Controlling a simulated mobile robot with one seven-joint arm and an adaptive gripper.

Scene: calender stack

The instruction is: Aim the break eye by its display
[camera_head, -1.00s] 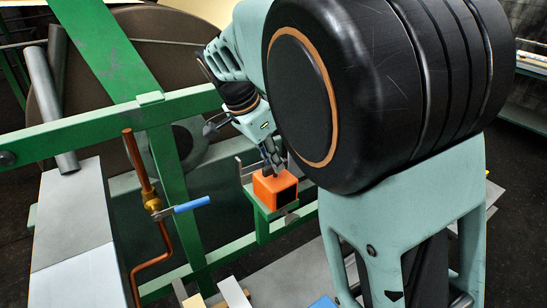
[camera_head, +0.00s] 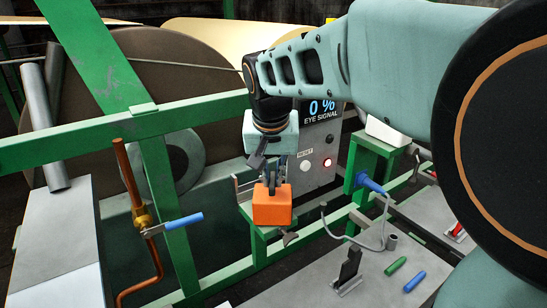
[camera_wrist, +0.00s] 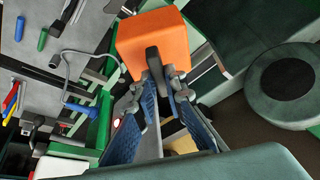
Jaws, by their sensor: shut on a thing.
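The break eye is an orange box (camera_head: 271,208) on a green bracket (camera_head: 259,231) beside the green frame. My gripper (camera_head: 271,181) comes down from above and is shut on the dark grip on top of the box. In the wrist view the orange box (camera_wrist: 152,40) is beyond my gripper (camera_wrist: 164,80), whose blue-padded fingers are around the dark grip (camera_wrist: 153,62). No dark face of the box shows in either view. The display (camera_head: 322,112) behind my arm reads "0 % EYE SIGNAL".
Below the display are a white button marked RESET (camera_head: 306,166) and a lit red one (camera_head: 327,163). A blue-handled valve (camera_head: 183,222) on a copper pipe is to the left. A blue plug (camera_head: 370,184) with a grey cable, and green and blue sticks (camera_head: 395,265), are to the right.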

